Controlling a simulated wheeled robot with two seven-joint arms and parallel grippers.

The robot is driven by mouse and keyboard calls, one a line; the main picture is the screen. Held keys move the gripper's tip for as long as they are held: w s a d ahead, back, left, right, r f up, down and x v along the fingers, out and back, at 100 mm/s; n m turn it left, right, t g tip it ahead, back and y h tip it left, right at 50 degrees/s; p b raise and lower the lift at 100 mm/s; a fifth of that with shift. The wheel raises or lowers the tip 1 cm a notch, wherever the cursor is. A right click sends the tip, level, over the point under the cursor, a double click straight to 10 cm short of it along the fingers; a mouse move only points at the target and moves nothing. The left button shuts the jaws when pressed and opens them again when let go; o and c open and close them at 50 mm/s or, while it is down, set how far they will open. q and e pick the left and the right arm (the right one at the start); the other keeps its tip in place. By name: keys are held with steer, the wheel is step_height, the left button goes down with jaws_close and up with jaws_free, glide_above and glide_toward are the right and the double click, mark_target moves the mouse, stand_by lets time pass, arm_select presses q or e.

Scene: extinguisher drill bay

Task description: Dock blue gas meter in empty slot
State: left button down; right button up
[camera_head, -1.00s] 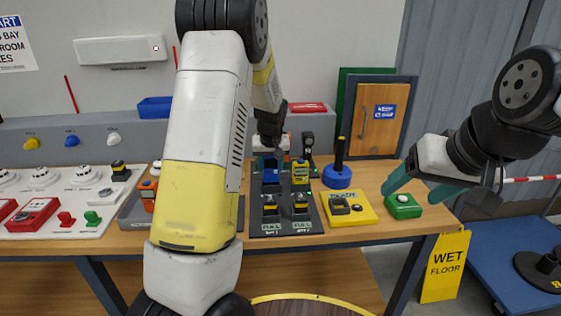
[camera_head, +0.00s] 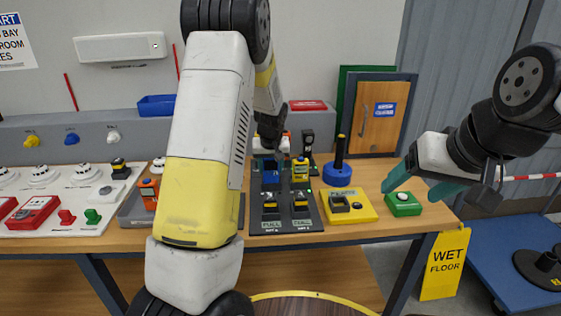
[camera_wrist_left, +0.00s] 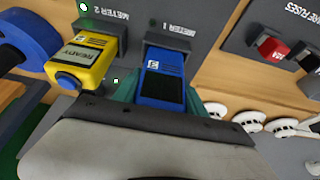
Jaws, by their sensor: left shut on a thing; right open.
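The blue gas meter (camera_head: 270,171) is between the teal fingers of my left gripper (camera_head: 270,157). In the left wrist view the blue meter (camera_wrist_left: 162,80) lies in line with the dark holder marked METER 1 (camera_wrist_left: 171,41), its far end at the holder's mouth; I cannot tell how deep it sits. My left gripper (camera_wrist_left: 161,92) is shut on the meter. A yellow meter (camera_wrist_left: 84,60) sits in the METER 2 holder beside it, with a green light lit there. My right gripper (camera_head: 422,183) is open and empty, above the table's right end.
On the dark board (camera_head: 257,228), several black and yellow items stand in front of the meters. A yellow box (camera_head: 350,208), a green button box (camera_head: 403,204) and a blue round stand (camera_head: 337,177) are to the right. White detector boards fill the left side.

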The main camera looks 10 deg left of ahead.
arm_select(q)
steer(key=shift+f, duration=0.9)
stand_by(0.3)
steer(key=c, duration=0.6)
jaws_free()
steer(key=shift+s, duration=0.1)
steer(key=c, duration=0.4)
steer(key=shift+o, duration=1.2)
steer(key=shift+r, duration=3.55)
